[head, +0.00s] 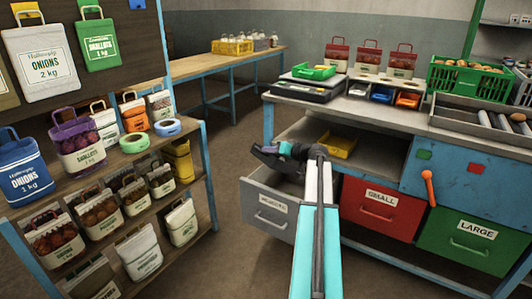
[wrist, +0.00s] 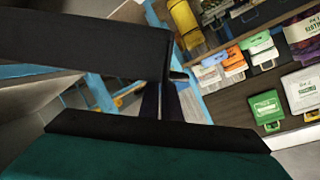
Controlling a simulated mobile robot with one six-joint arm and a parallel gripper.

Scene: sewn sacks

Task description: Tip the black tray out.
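The black tray (head: 264,156) is a dark, tilted shape at the end of my arm in the head view, above the open grey drawer (head: 270,205). In the wrist view the black tray (wrist: 80,45) is a broad dark slab across the upper left. My gripper (wrist: 160,92) has its two dark fingers close together, meeting the tray's edge; it appears shut on it. My gripper (head: 280,150) is small and dark in the head view. The inside of the tray is hidden, so I cannot tell whether it holds anything.
The red SMALL drawer (head: 382,208) and green LARGE drawer (head: 466,243) are shut. A yellow tray (head: 338,146) lies behind the grey drawer. The bench above carries a green tray (head: 314,72) and small coloured trays. A shelf rack with sacks (head: 141,253) stands left, floor between.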

